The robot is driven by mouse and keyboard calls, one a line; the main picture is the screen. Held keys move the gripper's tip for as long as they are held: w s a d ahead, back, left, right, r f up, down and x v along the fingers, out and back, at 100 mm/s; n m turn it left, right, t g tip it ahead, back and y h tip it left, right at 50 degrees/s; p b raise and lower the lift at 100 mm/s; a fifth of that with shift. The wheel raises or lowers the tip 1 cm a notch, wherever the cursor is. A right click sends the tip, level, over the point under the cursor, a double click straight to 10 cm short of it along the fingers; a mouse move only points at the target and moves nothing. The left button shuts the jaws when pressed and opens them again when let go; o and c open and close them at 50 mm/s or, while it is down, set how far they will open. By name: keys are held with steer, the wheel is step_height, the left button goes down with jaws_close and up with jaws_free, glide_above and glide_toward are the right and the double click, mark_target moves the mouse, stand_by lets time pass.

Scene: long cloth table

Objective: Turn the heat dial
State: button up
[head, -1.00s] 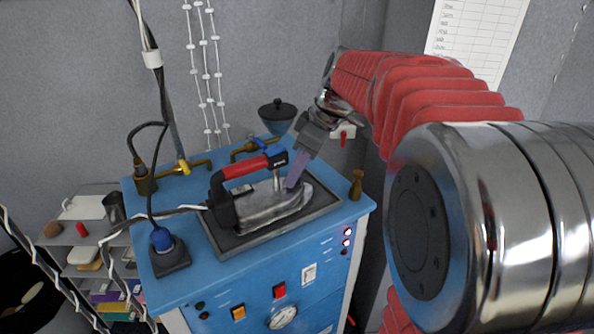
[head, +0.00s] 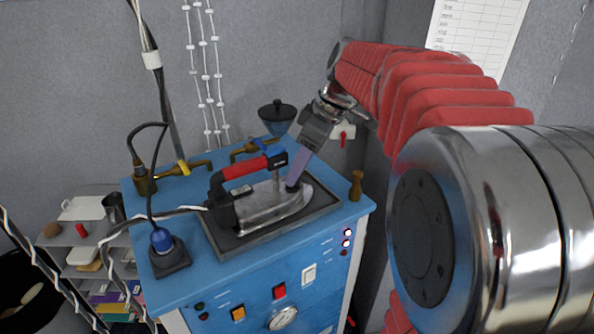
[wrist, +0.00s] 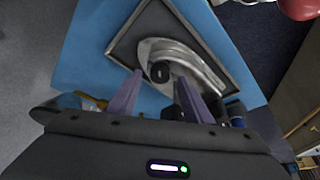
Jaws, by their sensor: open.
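The iron (head: 270,208) has a red and black handle (head: 245,168) and a grey metal body, and rests on a dark-rimmed tray (head: 222,240). The heat dial is a small round black knob (wrist: 160,72) on top of the iron's metal body in the wrist view. In the head view it is a small dark spot (head: 291,187) beneath my fingertips. My gripper (wrist: 160,84) is open and empty, with its purple fingers spread to either side of the dial. It reaches down from the upper right (head: 297,177). I cannot tell whether the fingers touch the dial.
A cable runs left from the handle.

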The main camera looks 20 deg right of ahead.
steer(key=v, duration=1.1)
steer(key=shift+s+r, duration=0.15)
steer(key=shift+r, duration=0.2)
steer(key=shift+d, duration=0.1)
steer(key=s+a+f+m+t+h, duration=0.2)
steer(key=s+a+f+m, duration=0.6)
steer(key=s+a+f, duration=0.6)
step_height(320, 180, down, 4)
steer(key=s+h, duration=0.1)
steer(key=s, duration=0.2)
steer(key=shift+m, duration=0.3)
steer(key=shift+c, duration=0.7)
steer(key=shift+c, duration=0.6)
steer(key=shift+a, duration=0.15)
steer(key=shift+c, duration=0.5)
